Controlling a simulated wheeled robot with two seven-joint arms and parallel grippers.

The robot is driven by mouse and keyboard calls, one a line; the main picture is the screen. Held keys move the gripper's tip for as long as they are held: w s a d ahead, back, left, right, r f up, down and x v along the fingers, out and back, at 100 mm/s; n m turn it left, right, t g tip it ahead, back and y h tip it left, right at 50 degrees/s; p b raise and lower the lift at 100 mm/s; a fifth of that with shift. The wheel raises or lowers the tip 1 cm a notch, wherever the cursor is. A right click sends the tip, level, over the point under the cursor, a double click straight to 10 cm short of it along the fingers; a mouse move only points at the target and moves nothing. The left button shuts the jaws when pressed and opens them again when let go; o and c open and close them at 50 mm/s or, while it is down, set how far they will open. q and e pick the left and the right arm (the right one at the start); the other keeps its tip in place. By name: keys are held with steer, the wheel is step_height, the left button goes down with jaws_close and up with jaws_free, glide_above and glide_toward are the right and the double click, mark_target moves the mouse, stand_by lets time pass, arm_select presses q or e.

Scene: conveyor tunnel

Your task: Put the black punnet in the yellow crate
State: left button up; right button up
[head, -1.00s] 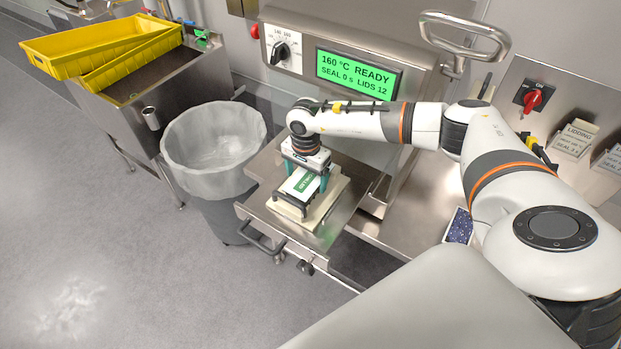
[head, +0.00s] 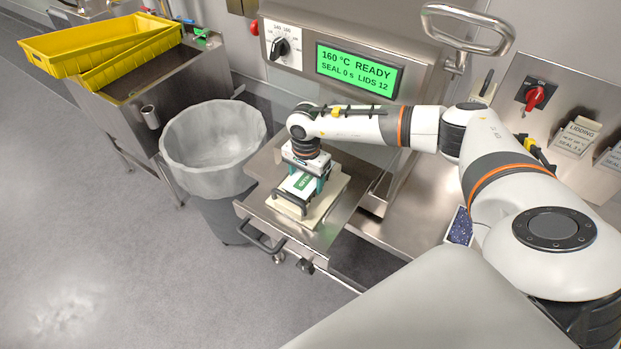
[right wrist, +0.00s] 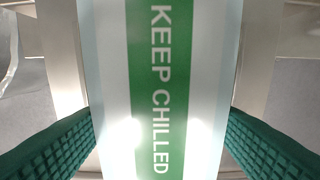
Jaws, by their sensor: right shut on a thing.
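The black punnet (head: 283,203) has a white and green film lid reading KEEP CHILLED. It sits in the cream holder (head: 322,212) on the pulled-out steel drawer of the sealing machine. My right gripper (head: 303,180) points down over it and is shut on the punnet, its teal fingers at opposite sides. In the right wrist view the lid (right wrist: 160,90) fills the middle, between the ridged green finger pads. The gripper hides part of the punnet. The yellow crate (head: 70,50) stands on a steel stand at the far left, with its inside partly visible. My left gripper is not in view.
A lined waste bin (head: 212,150) stands between the drawer and the steel stand (head: 140,105). The sealing machine display (head: 357,67) reads 160 °C READY. A large handle (head: 467,32) juts out at upper right. The floor at left is clear.

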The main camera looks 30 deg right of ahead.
mark_target(306, 178)
steer(key=c, duration=0.8)
steer(key=shift+r+p, duration=0.9)
steer(key=shift+r, duration=0.65)
steer(key=shift+r, duration=0.1)
steer(key=shift+r+p, duration=0.85)
steer(key=shift+r, duration=0.55)
